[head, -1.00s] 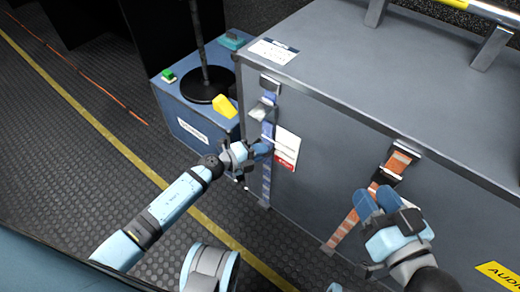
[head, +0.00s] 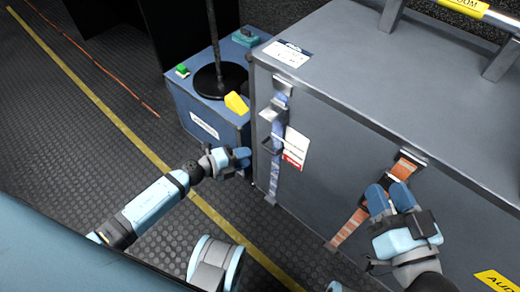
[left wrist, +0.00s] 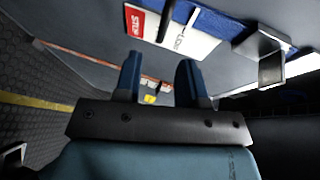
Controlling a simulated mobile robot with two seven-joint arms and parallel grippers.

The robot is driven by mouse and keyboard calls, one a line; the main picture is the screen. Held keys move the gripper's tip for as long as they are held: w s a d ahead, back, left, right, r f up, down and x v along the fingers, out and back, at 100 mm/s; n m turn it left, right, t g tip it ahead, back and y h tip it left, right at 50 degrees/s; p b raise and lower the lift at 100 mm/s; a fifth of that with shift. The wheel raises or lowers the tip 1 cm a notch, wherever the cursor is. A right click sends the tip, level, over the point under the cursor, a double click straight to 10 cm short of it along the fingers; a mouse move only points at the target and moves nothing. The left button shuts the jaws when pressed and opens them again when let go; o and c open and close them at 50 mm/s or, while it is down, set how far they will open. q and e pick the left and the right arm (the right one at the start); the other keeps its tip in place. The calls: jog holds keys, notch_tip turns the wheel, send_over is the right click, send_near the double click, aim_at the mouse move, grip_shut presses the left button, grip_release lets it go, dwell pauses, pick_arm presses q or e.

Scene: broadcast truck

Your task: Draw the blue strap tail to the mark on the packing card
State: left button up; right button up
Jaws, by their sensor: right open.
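The blue strap (head: 276,180) hangs down the front of the grey case, below a metal buckle (head: 270,115). A dark loop (head: 272,147) sits partway down it. The white and red packing card (head: 296,148) is on the case just right of the strap; it also shows in the left wrist view (left wrist: 180,32), with the blue strap (left wrist: 222,22) beside it. My right gripper (head: 388,197) is open in front of the orange strap.
The orange strap (head: 345,228) hangs on the same case (head: 400,80), right of the card. A blue box (head: 205,122) with a black pole base and yellow wedge (head: 236,102) stands close left of the case. The floor in front is clear.

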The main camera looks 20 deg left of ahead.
pick_arm(q)
jog(key=v, duration=0.4)
jog(key=shift+s+a+r+p, duration=0.1)
jog(key=shift+s+a+p, duration=0.2)
jog(key=shift+p, duration=0.1)
pick_arm(e)
jog(key=shift+d+r+t, duration=0.1)
jog(key=shift+r+t, duration=0.2)
jog(key=shift+r, duration=0.55)
jog(key=shift+f, duration=0.1)
